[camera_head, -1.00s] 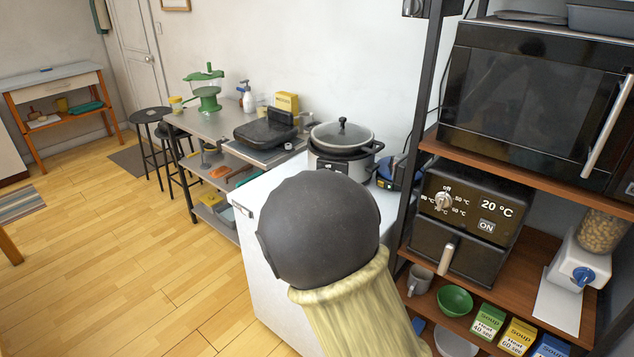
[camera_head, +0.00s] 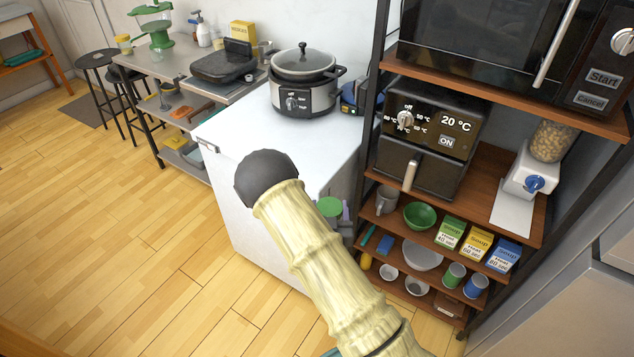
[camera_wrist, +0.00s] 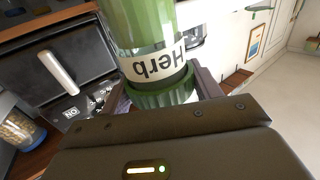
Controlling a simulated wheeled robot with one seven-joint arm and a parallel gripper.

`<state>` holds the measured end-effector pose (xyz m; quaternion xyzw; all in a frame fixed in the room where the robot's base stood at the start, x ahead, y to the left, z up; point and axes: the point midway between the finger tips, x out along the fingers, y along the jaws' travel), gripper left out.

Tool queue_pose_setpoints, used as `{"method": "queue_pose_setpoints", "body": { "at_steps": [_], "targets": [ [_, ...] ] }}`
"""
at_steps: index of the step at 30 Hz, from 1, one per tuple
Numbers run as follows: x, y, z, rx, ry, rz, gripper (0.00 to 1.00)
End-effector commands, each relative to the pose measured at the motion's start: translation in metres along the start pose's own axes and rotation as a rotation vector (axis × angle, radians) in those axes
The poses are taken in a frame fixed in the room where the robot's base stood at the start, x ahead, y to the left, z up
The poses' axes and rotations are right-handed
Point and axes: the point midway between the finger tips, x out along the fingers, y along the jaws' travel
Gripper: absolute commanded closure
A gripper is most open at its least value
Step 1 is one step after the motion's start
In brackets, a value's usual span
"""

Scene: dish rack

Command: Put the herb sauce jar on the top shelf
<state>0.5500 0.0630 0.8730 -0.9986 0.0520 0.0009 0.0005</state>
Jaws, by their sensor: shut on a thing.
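The herb sauce jar (camera_wrist: 150,28) fills the top middle of the wrist view, green with a white label reading "Herb" upside down. My gripper (camera_wrist: 162,88) is shut on it near its ribbed dark green lid, one finger on each side. In the head view the green top of the jar (camera_head: 329,206) shows just right of my arm, in front of the white counter's side. Most of the jar and gripper is hidden behind my arm there. The shelf rack's microwave board (camera_head: 520,98) is at upper right; anything above the microwave is out of view.
The microwave (camera_head: 480,40) and the air fryer (camera_head: 432,125) stand on the rack, with a dispenser (camera_head: 535,175) beside the fryer. Bowls, cups and soup boxes (camera_head: 478,243) fill the lower shelves. A cooker (camera_head: 303,85) stands on the white counter.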

Motion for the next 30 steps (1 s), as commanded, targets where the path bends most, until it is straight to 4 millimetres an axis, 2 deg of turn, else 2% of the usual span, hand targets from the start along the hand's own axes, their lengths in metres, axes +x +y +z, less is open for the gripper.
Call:
{"method": "queue_pose_setpoints", "body": {
  "at_steps": [1,6,18,22,30],
  "targets": [
    [-0.004,0.007,0.015,-0.007,-0.004,-0.005,0.88],
    [-0.017,0.024,0.056,-0.007,-0.003,-0.028,0.88],
    [-0.049,0.062,0.141,-0.009,-0.001,-0.093,0.88],
    [-0.053,0.068,0.154,-0.009,0.002,-0.113,0.88],
    [-0.051,0.069,0.148,-0.002,0.005,-0.107,0.88]
  ]
}}
